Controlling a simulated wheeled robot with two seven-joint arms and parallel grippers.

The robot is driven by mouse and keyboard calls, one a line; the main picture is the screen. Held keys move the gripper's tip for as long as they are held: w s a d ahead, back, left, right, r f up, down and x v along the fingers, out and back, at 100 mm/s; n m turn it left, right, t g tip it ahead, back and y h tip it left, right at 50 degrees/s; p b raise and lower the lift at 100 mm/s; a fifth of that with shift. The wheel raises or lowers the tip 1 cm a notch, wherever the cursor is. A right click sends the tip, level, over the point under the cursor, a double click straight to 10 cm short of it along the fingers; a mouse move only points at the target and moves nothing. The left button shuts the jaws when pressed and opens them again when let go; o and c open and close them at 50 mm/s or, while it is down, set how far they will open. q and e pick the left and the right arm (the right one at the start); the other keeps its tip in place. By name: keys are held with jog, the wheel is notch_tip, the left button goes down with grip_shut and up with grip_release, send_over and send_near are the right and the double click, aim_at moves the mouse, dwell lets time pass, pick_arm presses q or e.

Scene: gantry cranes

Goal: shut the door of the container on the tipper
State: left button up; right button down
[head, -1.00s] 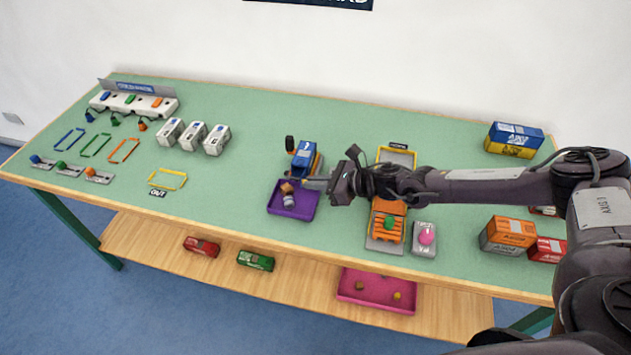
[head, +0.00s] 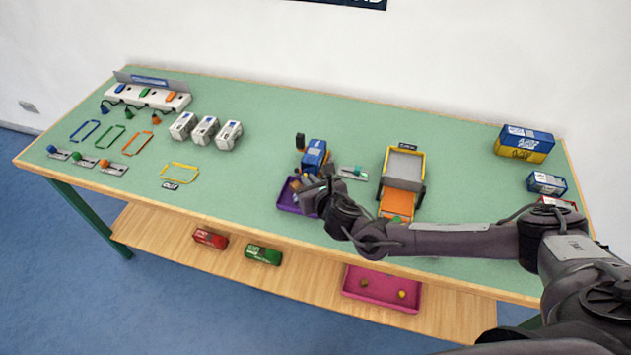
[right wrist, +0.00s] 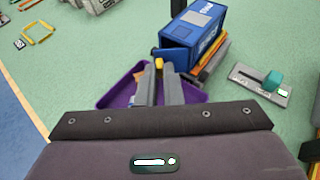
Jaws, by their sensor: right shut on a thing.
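The blue container (head: 315,156) sits on the tipper, tilted, with its open end toward the purple tray. In the right wrist view the container (right wrist: 196,28) shows a dark opening, and the edge of its blue door (right wrist: 154,53) stands out at the left of it. A small yellow piece (right wrist: 159,64), perhaps the door's handle, is at my fingertips. My right gripper (head: 308,185) is shut on it; its fingers also show in the right wrist view (right wrist: 160,80). The tipper's orange-and-grey body (right wrist: 210,62) is partly hidden below the container. My left gripper is not in view.
The purple tray (head: 286,200) lies under my gripper. A grey plate with a teal lever (right wrist: 271,80) is right of the tipper. An orange truck (head: 397,202) stands further right. White boxes (head: 205,131) stand to the left.

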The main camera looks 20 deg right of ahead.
jog(key=shift+w+a+r+m+h, duration=0.15)
jog(key=shift+a+m+h, duration=0.1)
jog(key=shift+m+h, duration=0.3)
jog(key=shift+w+a+f+m+h, duration=0.1)
jog(key=shift+w+a+m+h, duration=0.1)
jog(key=shift+m+h, duration=0.35)
jog(key=shift+w+a+r+m+h+p, duration=0.15)
jog(key=shift+m+h+p, duration=0.2)
jog(key=shift+h, duration=0.2)
jog(key=shift+w+a+m+h+p, duration=0.1)
jog(key=shift+m+h+p, duration=0.1)
jog(key=shift+m+h, duration=0.3)
jog(key=shift+w+a+m+g+h+p, duration=0.1)
jog(key=shift+w+m+g+h+p, duration=0.15)
jog(key=shift+m+h+p, duration=0.35)
jog(key=shift+w+a+m+g+h+p, duration=0.15)
jog(key=shift+m+g+h+p, duration=0.25)
jog(key=shift+h, duration=0.25)
jog(key=shift+w+m+g+h+p, duration=0.2)
jog(key=shift+m+g+h+p, duration=0.05)
jog(key=shift+m+h+p, duration=0.3)
jog(key=shift+w+m+g+h+p, duration=0.2)
jog(key=shift+m+h+p, duration=0.2)
jog(key=shift+m+h, duration=0.15)
jog(key=c, duration=1.6)
grip_release()
jog(key=shift+d, duration=0.1)
jog(key=shift+o, duration=0.2)
